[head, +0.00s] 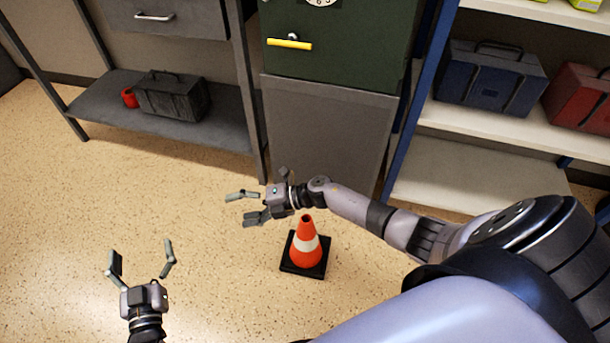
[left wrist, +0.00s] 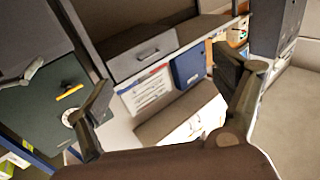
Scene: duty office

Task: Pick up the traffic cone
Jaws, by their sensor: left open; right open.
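An orange traffic cone (head: 306,243) with a white band and a black square base stands upright on the speckled floor in the head view. My right gripper (head: 237,208) is open and empty, its fingers pointing left, above and to the left of the cone in the picture. The cone is not between its fingers. My left gripper (head: 141,256) is open and empty, well to the left of the cone. Its two fingers also show in the left wrist view (left wrist: 165,110), with nothing held between them. The cone is not seen in the left wrist view.
A green cabinet with a yellow handle (head: 290,44) stands behind the cone. A grey shelf (head: 215,133) with a black toolbox (head: 172,97) and red mug (head: 129,97) is at left. A white shelf with a blue toolbox (head: 490,78) and red toolbox (head: 582,100) is at right. Floor left is clear.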

